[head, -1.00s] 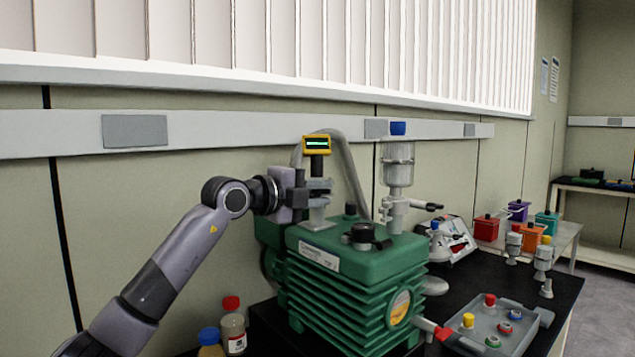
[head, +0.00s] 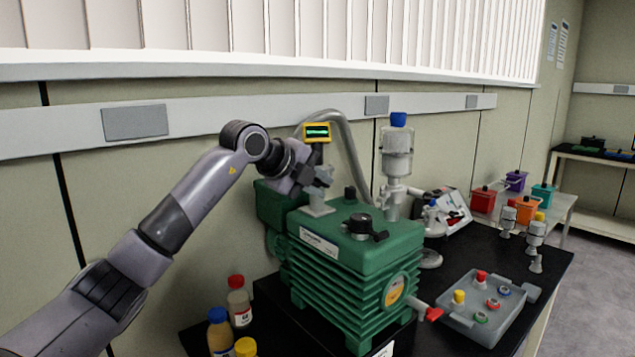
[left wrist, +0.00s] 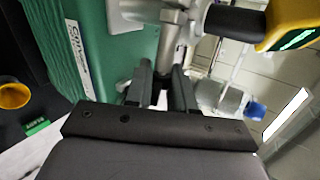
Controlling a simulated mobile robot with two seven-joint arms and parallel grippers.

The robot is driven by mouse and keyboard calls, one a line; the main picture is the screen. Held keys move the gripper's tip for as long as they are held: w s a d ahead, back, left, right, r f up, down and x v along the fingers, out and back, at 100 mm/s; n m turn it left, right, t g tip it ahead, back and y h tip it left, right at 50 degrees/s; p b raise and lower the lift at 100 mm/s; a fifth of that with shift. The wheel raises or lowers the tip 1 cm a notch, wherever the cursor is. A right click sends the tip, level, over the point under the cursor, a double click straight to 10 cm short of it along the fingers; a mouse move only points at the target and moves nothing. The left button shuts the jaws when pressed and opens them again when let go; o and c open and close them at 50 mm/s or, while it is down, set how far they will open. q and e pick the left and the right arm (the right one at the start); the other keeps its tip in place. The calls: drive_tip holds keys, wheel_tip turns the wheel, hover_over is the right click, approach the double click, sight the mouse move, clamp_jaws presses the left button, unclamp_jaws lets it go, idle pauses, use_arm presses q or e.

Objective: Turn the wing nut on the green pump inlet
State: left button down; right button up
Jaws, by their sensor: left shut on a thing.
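The green pump (head: 345,260) stands on the dark bench, with a grey inlet fitting (head: 319,207) on its top left. A yellow-framed gauge (head: 317,131) with a green-lit screen sits above the inlet; it also shows in the left wrist view (left wrist: 291,22). My left gripper (head: 311,183) is at the inlet clamp, its wrist tilted down from the upper left. In the left wrist view its fingers (left wrist: 161,88) are shut on a small part beside the metal clamp (left wrist: 174,18). That part looks like the wing nut, mostly hidden between the fingers. My right gripper is out of view.
A grey hose (head: 352,150) curves behind the gauge. A glass trap with a blue cap (head: 397,150) stands right of the inlet. Capped bottles (head: 239,303) stand at the pump's left. A grey tray (head: 470,322) with caps lies at the right.

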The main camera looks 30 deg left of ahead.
use_arm(q)
drive_tip(key=shift+r, duration=0.15)
drive_tip(key=c, duration=1.1)
unclamp_jaws()
drive_tip(key=shift+o, duration=0.2)
drive_tip(key=shift+s+a+r, duration=0.1)
drive_tip(key=shift+s, duration=0.2)
drive_tip(key=b+v, duration=0.2)
drive_tip(key=v, duration=0.4)
drive_tip(key=shift+r, duration=0.15)
